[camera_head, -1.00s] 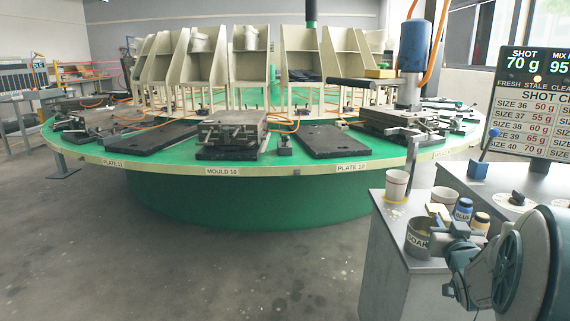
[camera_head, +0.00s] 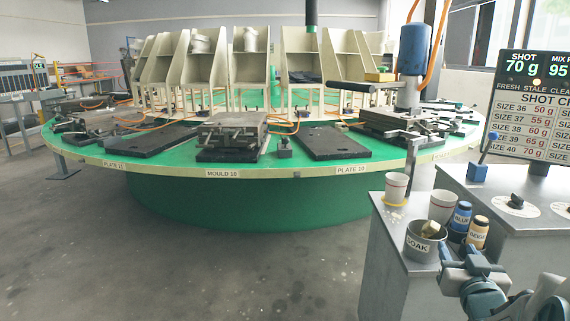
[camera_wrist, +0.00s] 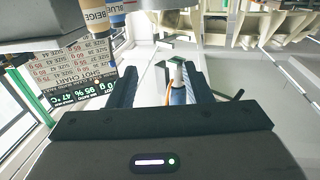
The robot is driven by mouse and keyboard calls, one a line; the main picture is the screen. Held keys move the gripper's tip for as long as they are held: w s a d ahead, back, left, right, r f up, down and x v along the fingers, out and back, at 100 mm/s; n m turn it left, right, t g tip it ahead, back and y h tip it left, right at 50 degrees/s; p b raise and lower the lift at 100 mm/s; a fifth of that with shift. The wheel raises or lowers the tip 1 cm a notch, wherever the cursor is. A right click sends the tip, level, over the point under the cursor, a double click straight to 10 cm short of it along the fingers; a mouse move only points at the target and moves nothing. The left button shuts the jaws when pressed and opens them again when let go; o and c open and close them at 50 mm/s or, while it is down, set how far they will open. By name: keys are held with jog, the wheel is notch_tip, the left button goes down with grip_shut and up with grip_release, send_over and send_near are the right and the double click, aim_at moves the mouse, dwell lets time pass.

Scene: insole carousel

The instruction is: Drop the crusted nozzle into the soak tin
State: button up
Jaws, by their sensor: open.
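The soak tin (camera_head: 422,246) is a grey open can labelled SOAK on the near edge of the grey cabinet. A tan, yellowish piece (camera_head: 430,228), apparently the crusted nozzle, sits inside it with its top showing near the rim; its lower part is hidden by the wall. My gripper (camera_head: 457,256) is just right of and in front of the tin in the head view, apart from the piece. In the wrist view my gripper (camera_wrist: 160,75) has its two dark fingers spread, with nothing held between them. The tin is not clear in the wrist view.
White cups (camera_head: 396,187) (camera_head: 442,206) stand behind the tin. A blue bottle (camera_head: 461,215) and a beige bottle (camera_head: 478,232) stand close to its right. The shot chart (camera_head: 533,105) rises behind the cabinet. The green carousel (camera_head: 250,195) is beyond, with open floor before it.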

jog(key=shift+b+v, duration=1.85)
jog(key=shift+b, duration=0.1)
jog(key=s+a+r+g+p, duration=0.1)
jog(key=a+r+g+p, duration=0.7)
jog(key=p, duration=0.9)
jog(key=s+a+r+n+g+y+p, duration=0.2)
jog(key=s+a+r+g+y+p, duration=0.2)
jog(key=s+a+r+p, duration=0.5)
jog(key=s+a+g+p, duration=0.2)
jog(key=a+p, duration=0.1)
jog(key=p, duration=0.2)
jog(key=shift+s+r+g+p, duration=0.25)
jog(key=shift+s+g+p, duration=0.05)
jog(key=shift+s+g, duration=0.1)
jog(key=shift+c, duration=0.4)
